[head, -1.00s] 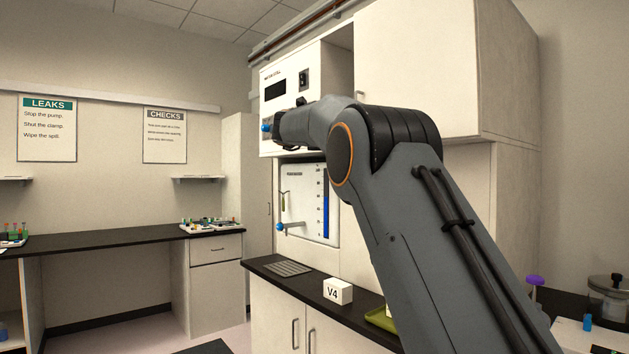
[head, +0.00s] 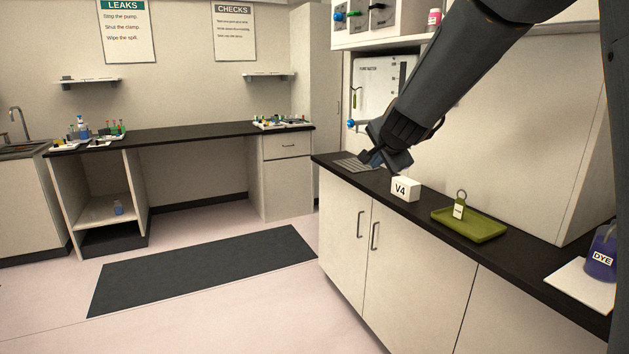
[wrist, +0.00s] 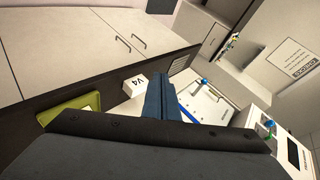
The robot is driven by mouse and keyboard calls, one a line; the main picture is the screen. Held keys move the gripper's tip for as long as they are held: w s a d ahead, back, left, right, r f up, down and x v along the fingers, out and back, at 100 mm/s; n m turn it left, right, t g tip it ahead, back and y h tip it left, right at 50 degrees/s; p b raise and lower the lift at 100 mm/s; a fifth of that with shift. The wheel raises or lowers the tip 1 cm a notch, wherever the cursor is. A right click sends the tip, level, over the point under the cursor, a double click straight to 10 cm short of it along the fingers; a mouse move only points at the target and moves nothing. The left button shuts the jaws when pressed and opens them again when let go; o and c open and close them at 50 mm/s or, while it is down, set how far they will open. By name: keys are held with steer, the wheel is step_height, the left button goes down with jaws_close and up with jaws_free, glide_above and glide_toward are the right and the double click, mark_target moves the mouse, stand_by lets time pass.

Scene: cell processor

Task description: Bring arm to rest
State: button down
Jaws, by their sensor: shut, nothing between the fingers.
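My gripper (head: 372,160) hangs at the end of my dark arm, over the black counter by the V4 block in the head view. In the wrist view its blue fingers (wrist: 158,98) are together with nothing between them. The white V4 block (head: 405,189) stands on the counter, just right of and below my gripper in the head view. It also shows left of the fingers in the wrist view (wrist: 134,85). I cannot tell the exact height of the gripper above the counter.
A green tray (head: 482,232) with a ringed tag (head: 459,207) lies on the counter to the right. A purple DYE container (head: 602,254) stands further right. A grey grille (head: 350,165) and a white wall panel (head: 372,84) are near my gripper. The floor at left is open, with a dark mat (head: 205,268).

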steer(key=s+d+f+n+g, duration=0.1)
steer(key=s+f+n+g, duration=0.2)
steer(key=s+f, duration=0.4)
steer(key=s+d+f+n+g, duration=0.1)
steer(key=s+f+n+g, duration=0.3)
steer(key=s, duration=1.5)
steer(key=s+f+n+g, duration=0.3)
steer(key=s+f+n, duration=0.2)
steer(key=s+f, duration=0.6)
steer(key=shift+s+d+n+g, duration=0.3)
steer(key=shift+s+d, duration=0.1)
steer(key=shift+s, duration=0.8)
